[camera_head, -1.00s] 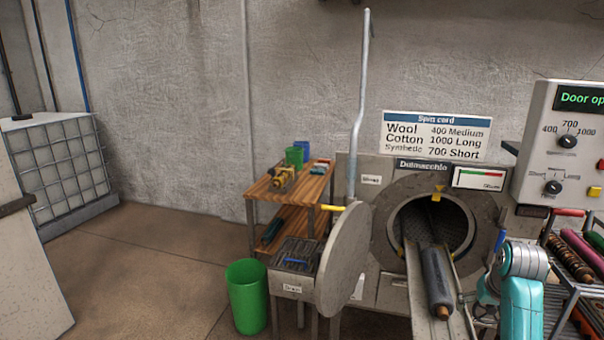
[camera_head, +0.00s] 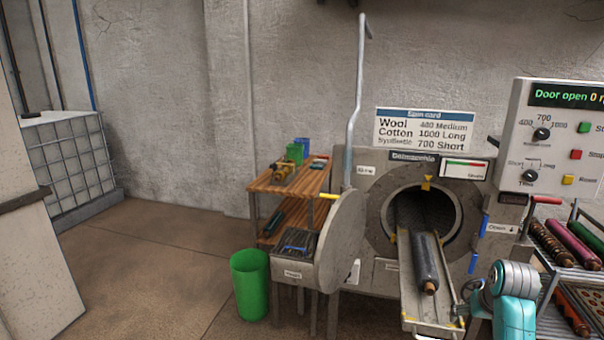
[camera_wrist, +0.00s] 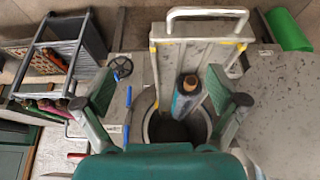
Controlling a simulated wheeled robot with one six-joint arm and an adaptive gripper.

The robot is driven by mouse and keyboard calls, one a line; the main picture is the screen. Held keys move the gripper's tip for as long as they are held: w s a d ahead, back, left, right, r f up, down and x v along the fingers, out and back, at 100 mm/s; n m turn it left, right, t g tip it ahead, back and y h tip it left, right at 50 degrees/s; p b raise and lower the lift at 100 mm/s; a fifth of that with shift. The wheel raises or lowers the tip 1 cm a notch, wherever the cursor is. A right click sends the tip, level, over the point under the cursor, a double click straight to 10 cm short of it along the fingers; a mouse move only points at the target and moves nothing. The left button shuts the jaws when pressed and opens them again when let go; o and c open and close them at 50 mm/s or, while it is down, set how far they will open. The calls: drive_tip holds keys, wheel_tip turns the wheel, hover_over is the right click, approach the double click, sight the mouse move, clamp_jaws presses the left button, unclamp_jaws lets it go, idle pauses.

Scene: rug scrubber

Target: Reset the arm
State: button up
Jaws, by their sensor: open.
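My gripper (camera_wrist: 160,88) is open, with its two dark green fingers spread apart and nothing between their tips that I can see to be held. In the wrist view it hangs above the open machine, and a grey-blue roll (camera_wrist: 189,92) shows beyond the fingers. My teal and grey arm (camera_head: 515,300) is folded at the lower right of the head view. The gripper itself cannot be made out there. The roll (camera_head: 426,262) lies on the sloping tray (camera_head: 448,300) below the drum mouth (camera_head: 422,202).
The round door (camera_head: 342,255) stands swung open to the left. A control panel (camera_head: 562,145) reads "Door open". A rack of rolls (camera_head: 575,258) stands close on the right of my arm. A green bin (camera_head: 250,285) and wooden shelf (camera_head: 275,183) stand left. The left floor is clear.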

drive_tip(key=s+a+f+n+t, duration=0.1)
drive_tip(key=s+a+f+t, duration=0.1)
drive_tip(key=s+a+f, duration=0.75)
drive_tip(key=s+a+f+t, duration=0.2)
drive_tip(key=s+a+f, duration=0.3)
drive_tip(key=f, duration=0.7)
drive_tip(key=s+a+r+t, duration=0.1)
drive_tip(key=s+a, duration=0.2)
drive_tip(key=s, duration=0.6)
drive_tip(key=s+a+r+n+t, duration=0.1)
drive_tip(key=s+a, duration=0.1)
drive_tip(key=s, duration=0.7)
drive_tip(key=s+a+r+t, duration=0.1)
drive_tip(key=s+a+t, duration=0.15)
drive_tip(key=s, duration=0.65)
drive_tip(key=s+a+r+n+t+y, duration=0.1)
drive_tip(key=s+a+r, duration=0.2)
drive_tip(key=s+r, duration=0.9)
wheel_tip(320, 180, up, 2)
drive_tip(key=shift+s+r+t, duration=0.15)
drive_tip(key=shift+t, duration=0.2)
